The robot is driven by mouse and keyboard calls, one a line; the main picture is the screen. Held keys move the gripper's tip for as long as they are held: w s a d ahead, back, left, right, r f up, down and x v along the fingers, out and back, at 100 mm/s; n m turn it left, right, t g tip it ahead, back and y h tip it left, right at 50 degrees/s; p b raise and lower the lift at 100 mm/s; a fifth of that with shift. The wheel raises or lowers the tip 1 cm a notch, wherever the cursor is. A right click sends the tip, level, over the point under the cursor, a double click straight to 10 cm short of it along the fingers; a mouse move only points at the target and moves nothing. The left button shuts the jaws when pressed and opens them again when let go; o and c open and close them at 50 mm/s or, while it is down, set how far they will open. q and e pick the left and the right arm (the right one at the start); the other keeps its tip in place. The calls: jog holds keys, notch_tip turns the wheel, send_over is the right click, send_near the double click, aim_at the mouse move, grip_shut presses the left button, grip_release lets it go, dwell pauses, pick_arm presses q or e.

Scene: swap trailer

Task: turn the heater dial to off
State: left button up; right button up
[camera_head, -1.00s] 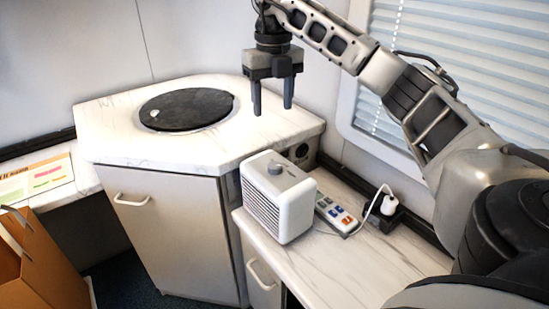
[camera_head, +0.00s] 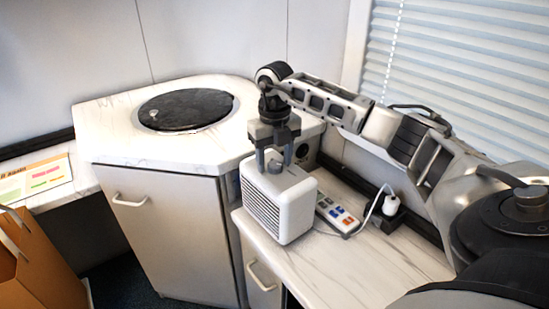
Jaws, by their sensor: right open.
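The heater (camera_head: 284,207) is a small white box with a slatted front, standing on the lower counter. Its grey dial (camera_head: 275,167) is on the top face. My right gripper (camera_head: 274,166) points straight down over the heater, with its two fingers apart, one on each side of the dial. Whether the fingers touch the dial cannot be told. The dial's marking is too small to read. My left gripper is not in view.
A power strip (camera_head: 336,213) with coloured switches lies right of the heater, and a white plug with a cord (camera_head: 390,205) sits by the wall. A higher counter (camera_head: 200,148) with a round black lid (camera_head: 186,109) stands behind left. The front of the lower counter (camera_head: 345,268) is clear.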

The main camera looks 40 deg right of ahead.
jog(key=shift+f, duration=0.1)
jog(key=c, duration=1)
